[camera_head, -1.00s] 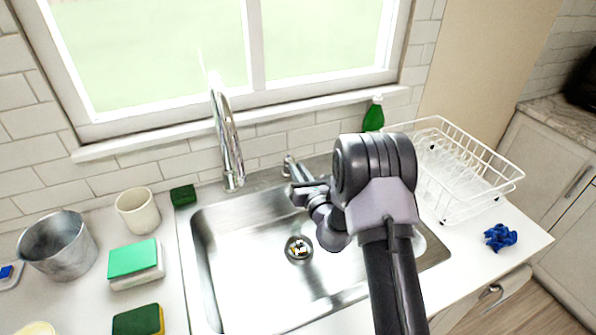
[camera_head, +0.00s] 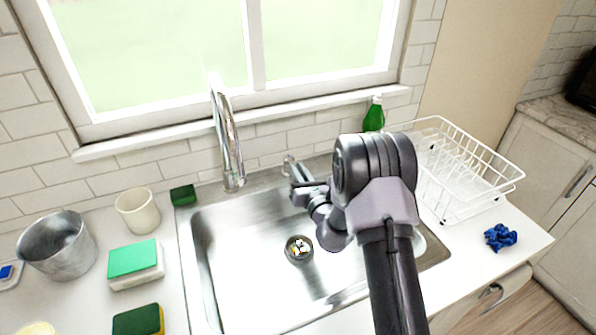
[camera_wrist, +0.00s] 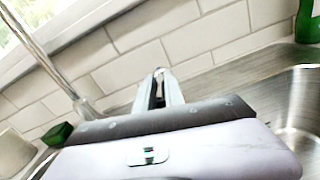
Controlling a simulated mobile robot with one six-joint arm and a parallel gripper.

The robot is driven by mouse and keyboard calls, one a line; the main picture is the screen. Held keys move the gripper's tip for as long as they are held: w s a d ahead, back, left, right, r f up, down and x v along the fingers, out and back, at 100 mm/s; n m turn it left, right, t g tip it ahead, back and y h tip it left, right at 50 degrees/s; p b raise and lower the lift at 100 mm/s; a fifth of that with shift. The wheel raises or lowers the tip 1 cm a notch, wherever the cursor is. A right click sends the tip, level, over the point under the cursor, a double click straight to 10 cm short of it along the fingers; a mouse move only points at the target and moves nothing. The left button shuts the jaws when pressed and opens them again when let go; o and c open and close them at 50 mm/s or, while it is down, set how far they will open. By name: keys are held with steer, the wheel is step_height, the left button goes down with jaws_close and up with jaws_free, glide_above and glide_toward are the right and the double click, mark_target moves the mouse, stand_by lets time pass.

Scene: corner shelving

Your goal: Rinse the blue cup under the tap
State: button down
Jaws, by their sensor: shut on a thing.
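The chrome tap (camera_head: 228,140) rises behind the left part of the steel sink (camera_head: 215,235); its spout also shows at the left of the wrist view (camera_wrist: 38,48). My gripper (camera_head: 289,163) is at the sink's back edge, right of the spout. In the wrist view my gripper (camera_wrist: 160,78) is shut on a small chrome piece that looks like the tap handle, mostly hidden between the fingers. I see no blue cup in either view; my arm hides part of the sink's right side. No water stream is clearly visible.
A white dish rack (camera_head: 455,190), green bottle (camera_head: 374,115) and crumpled blue cloth (camera_head: 500,237) are on the right. A white cup (camera_head: 138,211), metal bucket (camera_head: 60,246), and sponges (camera_head: 136,262) crowd the left counter. Small bits lie at the drain (camera_head: 299,249).

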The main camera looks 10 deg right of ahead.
steer(key=n+y, duration=0.1)
steer(key=d+n+g+y, duration=0.1)
steer(key=y, duration=0.1)
steer(key=shift+w+d+y, duration=0.2)
steer(key=shift+y, duration=0.1)
steer(key=c, duration=1.4)
jaws_free()
steer(key=shift+c, duration=0.2)
steer(key=p+v, duration=0.2)
steer(key=v, duration=1.5)
steer(key=shift+s, duration=0.2)
steer(key=shift+r, duration=0.1)
